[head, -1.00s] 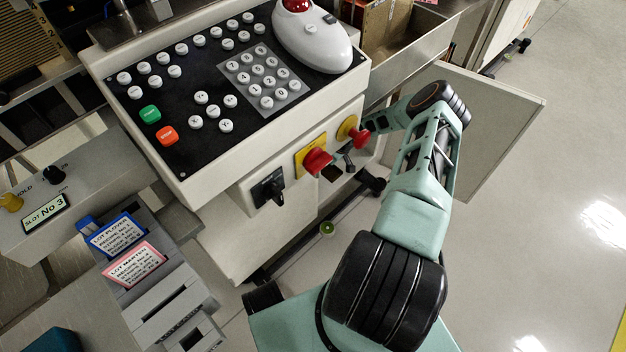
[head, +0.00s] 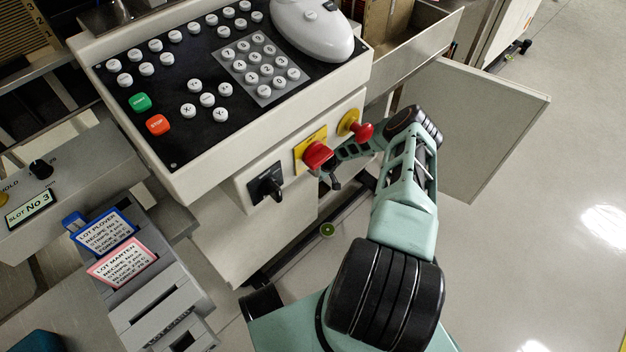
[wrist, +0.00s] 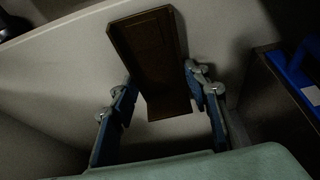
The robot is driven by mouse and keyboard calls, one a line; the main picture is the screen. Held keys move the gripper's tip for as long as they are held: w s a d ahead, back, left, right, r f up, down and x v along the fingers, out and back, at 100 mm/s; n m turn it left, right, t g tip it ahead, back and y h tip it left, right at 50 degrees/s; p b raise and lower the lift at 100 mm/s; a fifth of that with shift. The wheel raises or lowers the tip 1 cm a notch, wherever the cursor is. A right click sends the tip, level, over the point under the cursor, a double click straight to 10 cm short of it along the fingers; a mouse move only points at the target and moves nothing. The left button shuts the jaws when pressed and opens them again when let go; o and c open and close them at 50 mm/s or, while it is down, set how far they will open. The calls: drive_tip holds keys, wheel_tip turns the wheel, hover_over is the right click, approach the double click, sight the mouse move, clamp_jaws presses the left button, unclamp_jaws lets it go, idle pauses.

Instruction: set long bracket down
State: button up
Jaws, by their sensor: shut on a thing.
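The long bracket is a dark brown, flat, oblong piece (wrist: 150,55) in the wrist view. It stands out lengthwise between the two fingers of my gripper (wrist: 162,85), which is shut on its near part. A pale flat surface lies behind the bracket; I cannot tell whether they touch. In the head view my arm reaches in at the front of the pale console, and its end is by the red knobs. The hand is largely hidden there, and I cannot make out the bracket in that view.
Two red knobs (head: 317,155) and a black switch (head: 267,185) stick out of the console front close to my arm. An open pale door panel (head: 490,130) is to the right. A blue-edged thing (wrist: 290,75) is at right in the wrist view. The floor at right is clear.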

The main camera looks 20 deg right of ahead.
drive_tip(key=shift+f, duration=0.35)
drive_tip(key=o, duration=1)
drive_tip(key=shift+c, duration=0.2)
drive_tip(key=o, duration=0.4)
drive_tip(key=shift+s+f, duration=0.15)
drive_tip(key=shift+f, duration=0.05)
drive_tip(key=shift+r, duration=0.1)
